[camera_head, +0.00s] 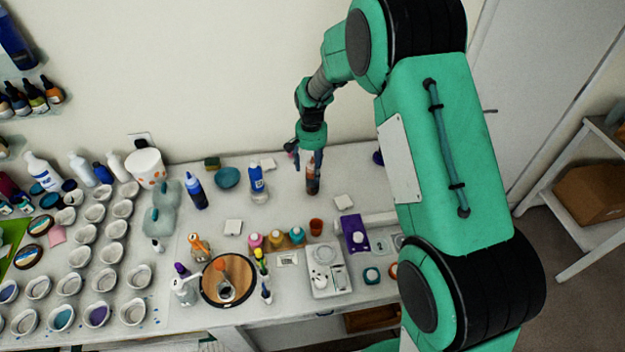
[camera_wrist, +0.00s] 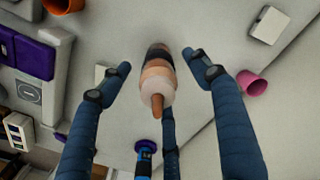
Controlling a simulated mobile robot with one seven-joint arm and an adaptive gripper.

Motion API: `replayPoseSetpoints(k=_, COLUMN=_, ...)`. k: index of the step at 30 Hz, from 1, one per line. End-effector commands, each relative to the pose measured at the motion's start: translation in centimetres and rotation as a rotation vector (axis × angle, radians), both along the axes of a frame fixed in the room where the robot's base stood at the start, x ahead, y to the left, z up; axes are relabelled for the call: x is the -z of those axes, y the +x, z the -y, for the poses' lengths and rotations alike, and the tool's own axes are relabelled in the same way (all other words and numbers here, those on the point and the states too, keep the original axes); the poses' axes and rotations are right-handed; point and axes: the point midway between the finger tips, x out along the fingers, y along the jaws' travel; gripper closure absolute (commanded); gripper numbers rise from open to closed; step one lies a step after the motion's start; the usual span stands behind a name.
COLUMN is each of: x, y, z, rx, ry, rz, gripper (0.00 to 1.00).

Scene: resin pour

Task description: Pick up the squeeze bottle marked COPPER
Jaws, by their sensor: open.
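A squeeze bottle with a copper-brown tip and body and a dark band stands at the back of the table, in the head view (camera_head: 313,181) and wrist view (camera_wrist: 158,80). No marking on it is readable. My gripper (camera_head: 308,165) is above and around its upper part in the head view. In the wrist view my gripper's (camera_wrist: 158,74) blue fingers are spread, with the bottle between them. Gaps show between the bottle and the left and right fingers. I cannot tell whether the third finger touches it.
A blue-and-white bottle (camera_head: 258,184) and a dark blue bottle (camera_head: 195,191) stand to the left. A white block (camera_head: 343,202), a terracotta cup (camera_head: 316,227) and a purple box (camera_head: 354,233) stand nearer the front. Many small cups crowd the left side.

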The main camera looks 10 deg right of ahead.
Motion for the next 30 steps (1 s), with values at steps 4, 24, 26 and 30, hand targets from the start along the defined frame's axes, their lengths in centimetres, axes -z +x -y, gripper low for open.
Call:
replayPoseSetpoints(k=4, x=0.0, y=0.0, z=0.0, rx=0.000, ry=0.000, rz=0.000, gripper=0.37)
replayPoseSetpoints(k=24, x=5.2, y=-0.1, z=0.4, rx=0.000, ry=0.000, rz=-0.001, gripper=0.37)
replayPoseSetpoints(k=26, x=5.2, y=-0.1, z=0.4, rx=0.000, ry=0.000, rz=0.000, gripper=0.37)
replayPoseSetpoints(k=30, x=5.2, y=-0.1, z=0.4, rx=0.000, ry=0.000, rz=0.000, gripper=0.37)
